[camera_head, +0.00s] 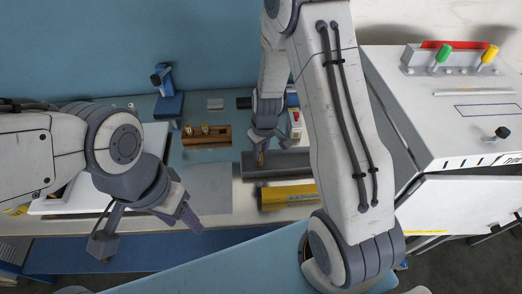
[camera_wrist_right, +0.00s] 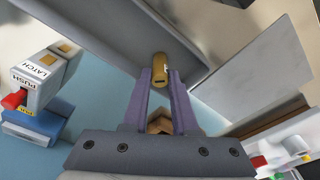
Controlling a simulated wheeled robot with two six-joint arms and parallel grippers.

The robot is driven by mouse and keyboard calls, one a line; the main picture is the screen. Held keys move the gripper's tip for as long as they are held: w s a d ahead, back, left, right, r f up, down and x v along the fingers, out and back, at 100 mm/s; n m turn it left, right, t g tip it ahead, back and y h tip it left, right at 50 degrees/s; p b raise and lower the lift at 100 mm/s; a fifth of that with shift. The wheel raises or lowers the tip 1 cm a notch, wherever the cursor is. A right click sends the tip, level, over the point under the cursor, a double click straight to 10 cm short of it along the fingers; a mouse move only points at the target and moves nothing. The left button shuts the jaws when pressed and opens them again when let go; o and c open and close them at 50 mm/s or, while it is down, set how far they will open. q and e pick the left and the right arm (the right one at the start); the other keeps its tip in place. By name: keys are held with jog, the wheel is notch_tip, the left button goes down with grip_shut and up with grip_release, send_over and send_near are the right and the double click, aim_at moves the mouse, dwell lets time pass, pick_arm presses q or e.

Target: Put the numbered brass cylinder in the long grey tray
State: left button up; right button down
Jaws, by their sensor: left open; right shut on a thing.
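My right gripper (camera_head: 262,152) is shut on a brass cylinder (camera_wrist_right: 160,71), which sits between the two fingertips (camera_wrist_right: 160,84) in the right wrist view. Marks on the cylinder are too small to read. In the head view the cylinder (camera_head: 261,160) shows at the left part of the long grey tray (camera_head: 290,165). The tray also shows in the right wrist view (camera_wrist_right: 120,30), close to the cylinder. I cannot tell whether they touch. My left gripper (camera_head: 146,230) is open and empty, at the front left of the bench.
A wooden rack (camera_head: 207,140) with brass pieces stands left of the tray. A yellow box (camera_head: 286,198) lies in front of the tray. A blue stand (camera_head: 168,100) is at the back. A latch box (camera_wrist_right: 45,75) stands near the tray. A grey plate (camera_head: 207,188) lies left of the yellow box.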

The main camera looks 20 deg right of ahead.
jog(key=c, duration=0.7)
grip_release()
jog(key=shift+f, duration=0.15)
jog(key=shift+r, duration=0.35)
notch_tip(320, 180, up, 11)
jog(key=s+b, duration=0.1)
jog(key=b, duration=0.1)
jog(key=s+a+r+n, duration=0.2)
jog(key=s+a+r, duration=0.3)
jog(key=s+a, duration=0.35)
jog(key=s+a+r, duration=0.1)
jog(key=s+a, duration=0.1)
jog(key=s, duration=0.5)
jog(key=s+a+r+n+g, duration=0.1)
jog(key=s+a, duration=0.2)
jog(key=s, duration=0.4)
jog(key=shift+a+n+y, duration=0.25)
jog(key=shift+n+y, duration=0.05)
jog(key=shift+s, duration=0.1)
